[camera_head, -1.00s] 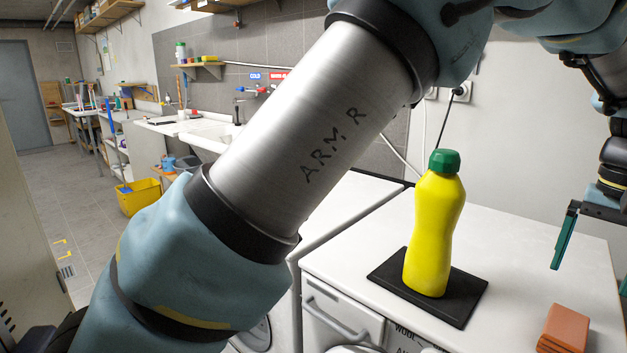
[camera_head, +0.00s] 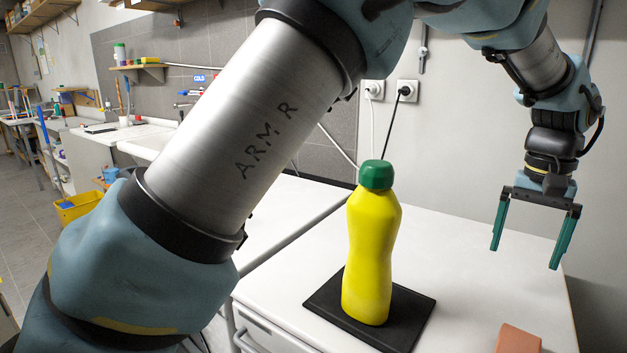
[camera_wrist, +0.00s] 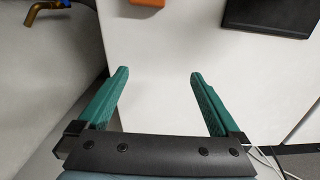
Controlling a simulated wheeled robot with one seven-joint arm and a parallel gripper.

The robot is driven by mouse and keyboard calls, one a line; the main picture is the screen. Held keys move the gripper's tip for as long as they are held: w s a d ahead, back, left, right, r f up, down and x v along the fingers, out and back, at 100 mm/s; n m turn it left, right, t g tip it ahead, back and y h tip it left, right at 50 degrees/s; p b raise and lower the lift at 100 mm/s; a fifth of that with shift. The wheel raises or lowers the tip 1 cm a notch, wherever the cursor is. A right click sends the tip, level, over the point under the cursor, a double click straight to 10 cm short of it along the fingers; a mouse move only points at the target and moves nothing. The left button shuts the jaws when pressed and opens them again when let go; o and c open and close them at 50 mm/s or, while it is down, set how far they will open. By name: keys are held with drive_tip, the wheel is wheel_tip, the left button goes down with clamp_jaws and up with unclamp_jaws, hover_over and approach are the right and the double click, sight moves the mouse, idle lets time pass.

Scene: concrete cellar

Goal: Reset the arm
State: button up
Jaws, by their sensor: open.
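My gripper (camera_head: 526,247) hangs at the right of the head view, above the far right part of the white worktop (camera_head: 450,250). Its two green fingers are spread wide with nothing between them. In the wrist view my gripper (camera_wrist: 160,75) is also open and empty over the white surface. A yellow bottle with a green cap (camera_head: 369,250) stands upright on a black mat (camera_head: 408,338), left of my gripper and apart from it. The black mat shows in part at the top of the wrist view (camera_wrist: 270,14).
An orange-brown block (camera_head: 518,340) lies at the worktop's front right, cut by the frame. Wall sockets (camera_head: 390,91) with a black cable are behind the bottle. A yellow bucket (camera_head: 78,206) stands on the floor at left. The worktop between bottle and gripper is clear.

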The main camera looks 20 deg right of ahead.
drive_tip(key=w+a+f+n, duration=0.1)
drive_tip(key=w+a+n, duration=0.3)
drive_tip(key=w+a, duration=1.55)
drive_tip(key=w+a+f+n+t, duration=0.1)
drive_tip(key=w+a, duration=0.3)
drive_tip(key=a, duration=0.4)
drive_tip(key=w+a+f+n, duration=0.15)
drive_tip(key=w+a, duration=0.25)
drive_tip(key=a, duration=0.4)
drive_tip(key=s+a+f+n, duration=0.1)
drive_tip(key=s+a+n, duration=0.1)
drive_tip(key=a, duration=0.8)
drive_tip(key=s+a+f+n, duration=0.1)
drive_tip(key=s+a, duration=0.4)
drive_tip(key=a, duration=0.5)
drive_tip(key=shift+a+f+n+t+p, duration=0.15)
drive_tip(key=shift+f+n+t+p, duration=0.05)
drive_tip(key=shift+n+t+p, duration=0.2)
